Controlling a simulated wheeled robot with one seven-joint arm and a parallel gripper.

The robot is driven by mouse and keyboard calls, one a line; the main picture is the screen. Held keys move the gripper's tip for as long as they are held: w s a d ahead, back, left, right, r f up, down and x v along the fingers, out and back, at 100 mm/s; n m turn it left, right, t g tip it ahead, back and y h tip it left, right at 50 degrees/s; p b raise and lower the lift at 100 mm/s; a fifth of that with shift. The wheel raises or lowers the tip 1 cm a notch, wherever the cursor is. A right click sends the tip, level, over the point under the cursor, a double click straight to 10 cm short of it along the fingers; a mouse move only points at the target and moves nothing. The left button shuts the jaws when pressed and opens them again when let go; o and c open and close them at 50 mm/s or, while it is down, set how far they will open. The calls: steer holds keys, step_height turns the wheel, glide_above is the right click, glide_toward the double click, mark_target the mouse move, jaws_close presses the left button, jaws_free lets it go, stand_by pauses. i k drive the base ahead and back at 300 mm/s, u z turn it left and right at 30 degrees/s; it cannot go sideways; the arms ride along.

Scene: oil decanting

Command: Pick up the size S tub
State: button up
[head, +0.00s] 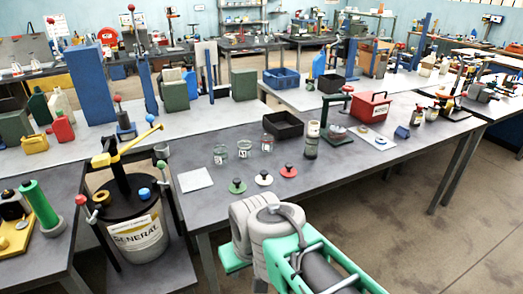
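Three small clear tubs with white labels stand in a row on the grey table. They are the left tub (220,154), the middle tub (244,148) and the right tub (267,142). The label letters are too small to read surely, so I cannot tell which is size S. In front lie three knobbed lids: a green lid (237,186), a white lid (264,180) and a red lid (289,171). My gripper's fingers cannot be made out.
A black open bin (283,125) stands behind the tubs, and a tall jar (312,140) to their right. A white square pad (195,179) lies at the left. The table's front strip is mostly clear.

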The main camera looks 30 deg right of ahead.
mark_target(221, 155)
steer(key=z, duration=0.75)
steer(key=i, duration=1.2)
steer(key=u, duration=2.85)
